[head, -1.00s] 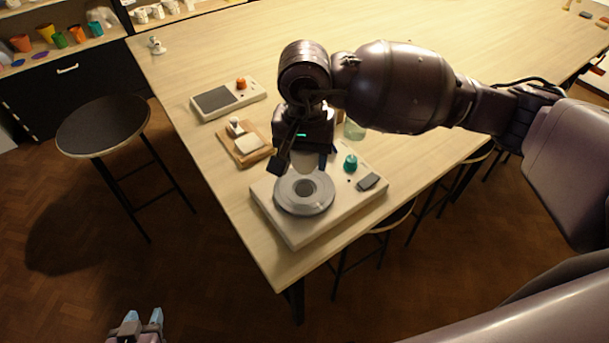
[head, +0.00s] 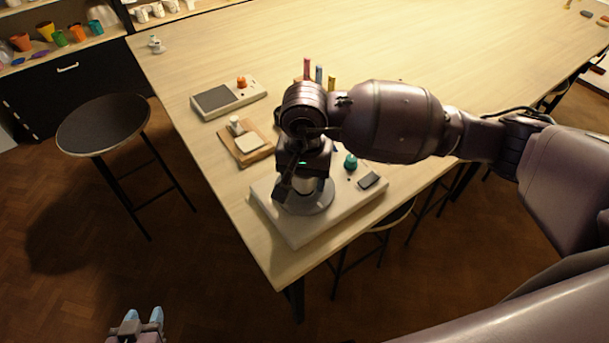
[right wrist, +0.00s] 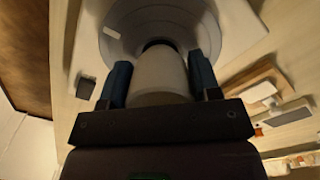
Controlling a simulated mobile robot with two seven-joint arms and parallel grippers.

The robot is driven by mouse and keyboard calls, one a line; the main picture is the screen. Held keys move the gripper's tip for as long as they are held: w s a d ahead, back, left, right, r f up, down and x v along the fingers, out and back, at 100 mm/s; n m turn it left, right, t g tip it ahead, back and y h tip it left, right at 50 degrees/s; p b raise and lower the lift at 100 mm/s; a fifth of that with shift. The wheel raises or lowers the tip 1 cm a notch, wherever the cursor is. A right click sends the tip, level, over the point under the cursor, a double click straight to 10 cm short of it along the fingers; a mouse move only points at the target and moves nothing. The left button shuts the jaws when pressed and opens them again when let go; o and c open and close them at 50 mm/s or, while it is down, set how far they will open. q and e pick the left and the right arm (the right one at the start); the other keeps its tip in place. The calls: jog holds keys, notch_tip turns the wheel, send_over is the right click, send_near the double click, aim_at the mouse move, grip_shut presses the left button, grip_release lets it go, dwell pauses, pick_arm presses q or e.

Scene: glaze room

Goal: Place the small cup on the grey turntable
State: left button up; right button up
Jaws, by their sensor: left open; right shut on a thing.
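The small cup (right wrist: 160,78) is pale and sits between the blue fingers of my right gripper (right wrist: 160,70), which is shut on it. The grey turntable (head: 320,204) is a round disc on a pale base near the table's corner. It also shows in the right wrist view (right wrist: 120,38), directly beyond the cup. My right gripper (head: 297,195) is right over the turntable in the head view and hides much of it. I cannot tell whether the cup touches the disc. My left gripper (head: 143,316) is open and empty at the bottom left, away from the table.
The turntable's base (head: 292,232) carries a teal knob (head: 350,162) and a dark pad (head: 369,180). A wooden board (head: 262,152) with a white block and a scale-like device (head: 213,100) stand behind to the left. A stool (head: 103,124) stands left of the table. The far tabletop is mostly clear.

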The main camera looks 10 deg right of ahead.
jog(key=o, duration=1.1)
jog(key=shift+f, duration=0.1)
jog(key=shift+c, duration=0.2)
jog(key=shift+r, duration=0.35)
notch_tip(320, 180, up, 12)
jog(key=shift+f+b, duration=0.15)
jog(key=shift+b, duration=0.25)
